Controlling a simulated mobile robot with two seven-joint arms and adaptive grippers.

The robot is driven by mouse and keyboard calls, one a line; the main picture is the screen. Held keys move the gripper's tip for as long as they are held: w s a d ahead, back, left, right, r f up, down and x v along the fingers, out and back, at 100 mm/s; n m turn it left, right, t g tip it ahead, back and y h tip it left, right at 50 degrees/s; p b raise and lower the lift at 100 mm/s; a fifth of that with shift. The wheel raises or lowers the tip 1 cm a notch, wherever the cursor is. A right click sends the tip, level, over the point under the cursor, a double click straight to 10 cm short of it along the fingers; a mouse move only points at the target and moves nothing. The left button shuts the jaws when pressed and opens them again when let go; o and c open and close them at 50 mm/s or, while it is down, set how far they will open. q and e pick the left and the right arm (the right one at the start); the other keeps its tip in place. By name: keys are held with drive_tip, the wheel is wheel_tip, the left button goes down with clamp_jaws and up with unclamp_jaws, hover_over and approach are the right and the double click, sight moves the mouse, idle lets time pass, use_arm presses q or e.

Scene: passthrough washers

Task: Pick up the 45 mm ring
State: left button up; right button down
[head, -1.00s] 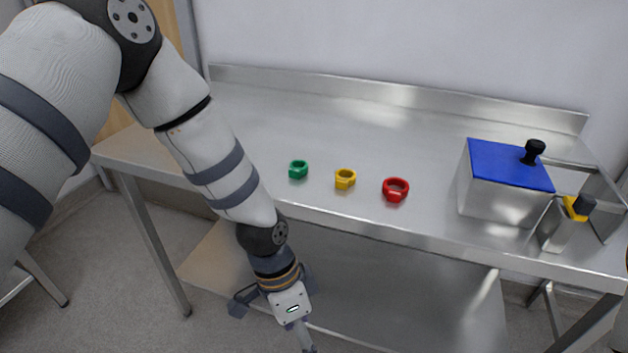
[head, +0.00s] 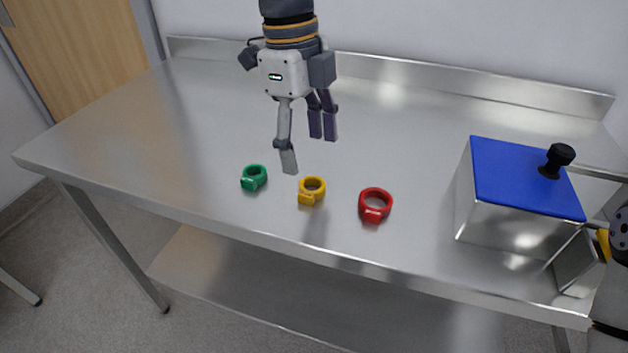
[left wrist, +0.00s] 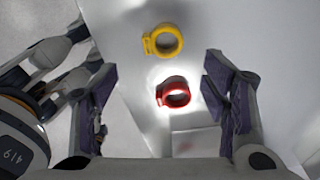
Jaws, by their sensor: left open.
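Three rings lie in a row on the steel table: a green one (head: 254,178), a yellow one (head: 312,191) and a red one (head: 375,205). Each has a small block on its side. The red ring looks the largest; no size marking is readable. My left gripper (head: 305,150) is open and empty, pointing down above the table, behind and above the green and yellow rings. In the left wrist view, the red ring (left wrist: 173,93) shows between the open fingers, and the yellow ring (left wrist: 163,41) is farther up. The green ring is not visible there.
The steel table (head: 150,130) has a raised back edge. At the right stands a metal box (head: 510,226) with a blue lid (head: 525,180) and black knob (head: 557,160). Part of my right arm is at the right edge. The table's left and back are clear.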

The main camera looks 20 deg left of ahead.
sight(310, 179)
use_arm(q)
drive_tip(key=f, duration=0.7)
drive_tip(key=shift+w+d+f, duration=0.15)
drive_tip(key=shift+d+f, duration=0.05)
drive_tip(key=shift+f, duration=0.1)
drive_tip(key=c, duration=0.9)
